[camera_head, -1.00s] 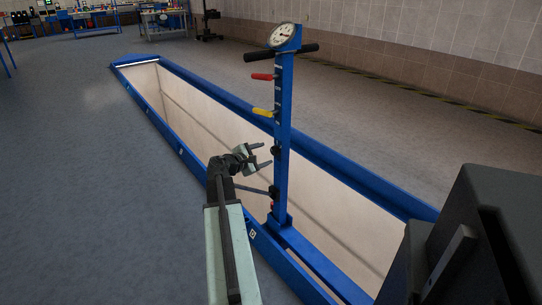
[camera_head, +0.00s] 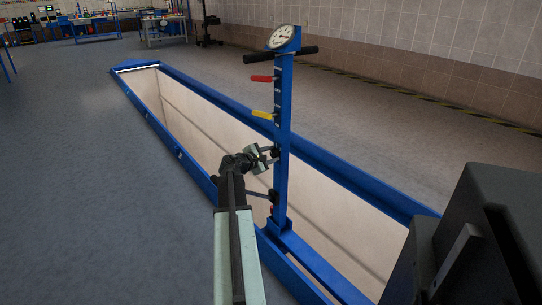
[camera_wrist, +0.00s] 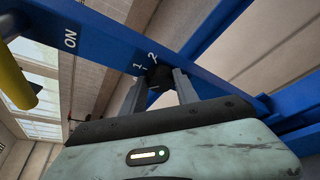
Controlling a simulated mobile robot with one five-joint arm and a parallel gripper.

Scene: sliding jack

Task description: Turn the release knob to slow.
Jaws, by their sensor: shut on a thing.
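The release knob is a small black knob (camera_wrist: 158,74) on the blue upright post, beside printed marks "1" and "2" in the wrist view. A small pale and reddish mark shows at its near edge; I cannot tell which setting it points to. My gripper (camera_head: 270,153) reaches the post from the left in the head view, at the height of the upper black knob. In the wrist view the two grey fingers of my gripper (camera_wrist: 158,82) lie on either side of the knob and are shut on it. The fingers partly hide the knob in the head view.
The blue post (camera_head: 284,105) carries a dial gauge (camera_head: 281,37), a black crossbar, a red lever (camera_head: 262,78) and a yellow lever (camera_head: 263,114). A lower black knob (camera_head: 273,196) sits below my gripper. The post stands over a long blue-edged pit (camera_head: 178,153). Open floor lies left.

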